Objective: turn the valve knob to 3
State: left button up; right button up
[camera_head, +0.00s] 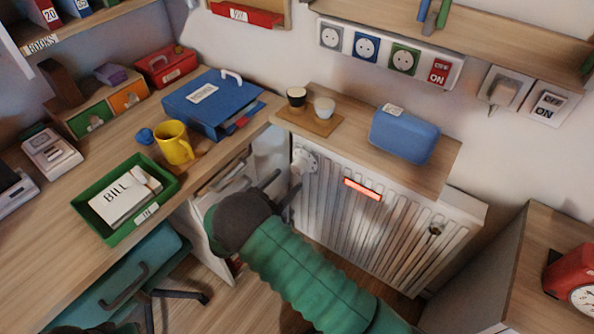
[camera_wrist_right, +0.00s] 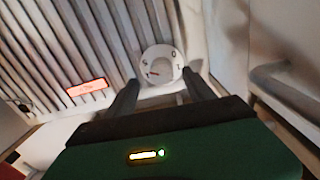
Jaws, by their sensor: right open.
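The white valve knob (camera_head: 304,161) sits at the top left corner of the white radiator (camera_head: 345,215). In the right wrist view the knob (camera_wrist_right: 161,62) faces me with small dark marks around its face and a short red mark at its lower left. The marks are too small to read surely. My right gripper (camera_head: 286,178) is open, its two dark fingers pointing at the knob. In the wrist view the fingers (camera_wrist_right: 160,78) stand left and right of the knob's lower part; I cannot tell whether they touch it. My left gripper is not in view.
A red lit display (camera_head: 362,189) is on the radiator's front. The wooden shelf above holds two cups (camera_head: 297,96) and a blue case (camera_head: 404,134). The desk (camera_head: 60,215) with a green tray (camera_head: 85,205) and yellow mug (camera_head: 174,142) lies left of my right arm.

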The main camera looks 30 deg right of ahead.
aim_at(295, 171)
jog(key=b+x, duration=0.1)
jog(key=x, duration=0.4)
jog(key=shift+w+r, duration=0.15)
jog(key=shift+d, duration=0.5)
jog(key=shift+a, duration=0.25)
jog(key=c, duration=0.6)
grip_shut()
